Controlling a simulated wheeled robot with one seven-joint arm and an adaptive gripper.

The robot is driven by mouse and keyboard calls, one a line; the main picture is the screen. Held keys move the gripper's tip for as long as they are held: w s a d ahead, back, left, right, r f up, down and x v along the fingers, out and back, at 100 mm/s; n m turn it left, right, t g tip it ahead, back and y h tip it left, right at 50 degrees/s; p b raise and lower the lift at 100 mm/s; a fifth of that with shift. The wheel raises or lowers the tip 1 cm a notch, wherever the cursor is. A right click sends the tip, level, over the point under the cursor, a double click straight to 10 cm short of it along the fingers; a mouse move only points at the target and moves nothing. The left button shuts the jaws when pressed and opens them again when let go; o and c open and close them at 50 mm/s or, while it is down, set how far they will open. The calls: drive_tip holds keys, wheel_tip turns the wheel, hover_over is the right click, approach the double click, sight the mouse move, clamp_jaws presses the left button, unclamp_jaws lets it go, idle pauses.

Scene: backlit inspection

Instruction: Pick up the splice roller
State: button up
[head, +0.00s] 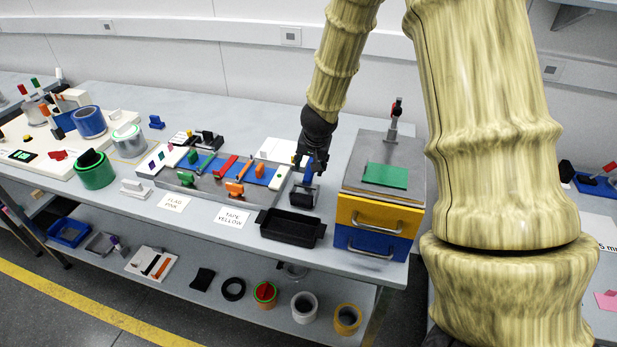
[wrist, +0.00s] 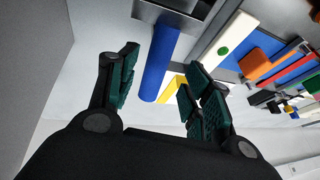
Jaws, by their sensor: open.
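A blue-handled tool with a dark frame (head: 303,194), which looks like the splice roller, is on the bench between the blue-topped fixture and the drawer unit. In the wrist view a blue cylinder (wrist: 162,55), probably its handle, shows between and beyond the fingers, with a yellow piece (wrist: 168,88) at its lower end. My gripper (head: 311,168) is above it, pointing down. In the wrist view the gripper (wrist: 157,78) has its fingers spread, with nothing held between them. Whether the fingers touch the handle cannot be told. The tool's lower part is hidden in the wrist view.
A black tray (head: 291,228) stands at the bench's front edge. The drawer unit (head: 378,216), with a green pad on top, is close on the right. The fixture (head: 225,170) with coloured clamps is close on the left. A white box (head: 275,149) sits behind.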

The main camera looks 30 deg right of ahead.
drive_tip(key=shift+d+x, duration=0.2)
drive_tip(key=shift+x, duration=2.05)
drive_tip(key=shift+s, duration=0.2)
clamp_jaws()
